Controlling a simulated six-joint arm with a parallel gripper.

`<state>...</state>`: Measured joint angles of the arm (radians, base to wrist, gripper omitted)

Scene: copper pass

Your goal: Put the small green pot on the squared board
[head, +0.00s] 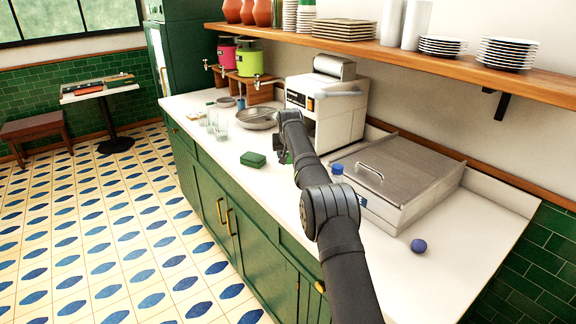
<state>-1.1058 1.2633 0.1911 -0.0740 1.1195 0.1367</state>
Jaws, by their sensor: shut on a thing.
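My gripper (283,156) is over the white counter, in front of the white machine, mostly hidden behind my own arm. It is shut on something. Only a small dark green bit shows at its fingers, which fits the small green pot, but its shape is hidden. A flat dark green block (253,159) lies on the counter just left of my gripper, apart from it. I cannot make out a squared board in this view; my arm covers part of the counter.
A steel pan (257,118), clear glasses (220,125) and drink dispensers (249,60) stand further back. The white machine (335,105) is behind my gripper. A steel-lidded box (408,170), blue-capped bottle (337,170) and blue ball (418,246) are to the right. A shelf (400,51) overhangs.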

